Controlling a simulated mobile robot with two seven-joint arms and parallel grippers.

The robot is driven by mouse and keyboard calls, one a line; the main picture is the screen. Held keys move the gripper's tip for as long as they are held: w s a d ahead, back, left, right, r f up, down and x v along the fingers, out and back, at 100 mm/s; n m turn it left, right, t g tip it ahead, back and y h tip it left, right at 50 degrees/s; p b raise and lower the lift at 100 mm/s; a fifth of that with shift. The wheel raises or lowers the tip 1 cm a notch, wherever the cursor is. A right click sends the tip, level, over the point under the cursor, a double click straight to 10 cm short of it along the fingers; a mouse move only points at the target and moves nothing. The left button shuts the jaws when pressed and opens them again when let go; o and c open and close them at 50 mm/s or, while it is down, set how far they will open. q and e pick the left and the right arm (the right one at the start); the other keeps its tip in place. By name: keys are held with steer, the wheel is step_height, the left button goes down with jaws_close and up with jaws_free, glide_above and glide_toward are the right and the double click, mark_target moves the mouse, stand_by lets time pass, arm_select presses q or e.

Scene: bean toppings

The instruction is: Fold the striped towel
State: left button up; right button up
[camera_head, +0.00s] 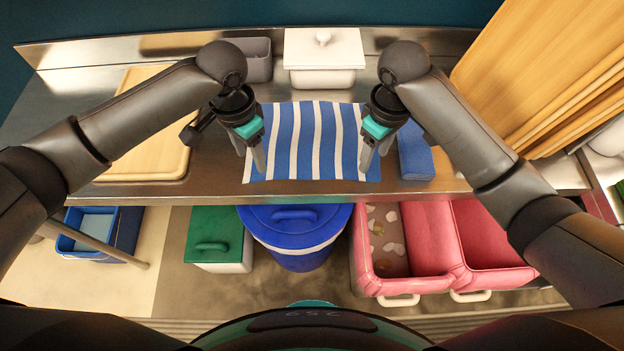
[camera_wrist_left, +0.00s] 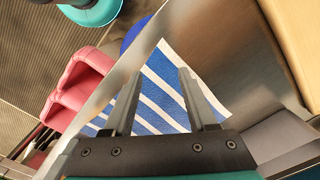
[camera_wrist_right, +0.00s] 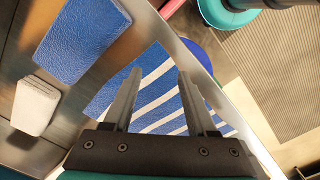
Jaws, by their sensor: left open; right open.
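The blue and white striped towel (camera_head: 304,141) lies flat and spread out on the steel counter, with its near edge at the counter's front edge. My left gripper (camera_head: 257,160) is open over the towel's left side. My right gripper (camera_head: 375,160) is open over its right side. The towel shows between the open fingers in the left wrist view (camera_wrist_left: 160,95) and in the right wrist view (camera_wrist_right: 158,98). Neither gripper holds cloth. I cannot tell whether the fingertips touch the towel.
A white lidded box (camera_head: 324,60) and a grey bin (camera_head: 257,62) stand behind. A wooden board (camera_head: 150,150) is at left. Below the counter are a blue lidded bucket (camera_head: 296,230) and pink bins (camera_head: 408,275).

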mark_target(256, 175)
arm_select(q)
steer(key=shift+f, duration=2.4)
arm_select(e)
steer(key=shift+f, duration=2.4)
arm_select(q)
steer(key=shift+f, duration=0.15)
arm_select(e)
steer(key=shift+f, duration=0.1)
arm_select(q)
steer(key=shift+c, duration=0.4)
arm_select(e)
steer(key=shift+c, duration=0.4)
arm_select(q)
jaws_close()
arm_select(e)
steer(key=shift+f, duration=0.1)
jaws_close()
steer(key=shift+s, duration=0.1)
arm_select(q)
steer(key=shift+r, duration=0.2)
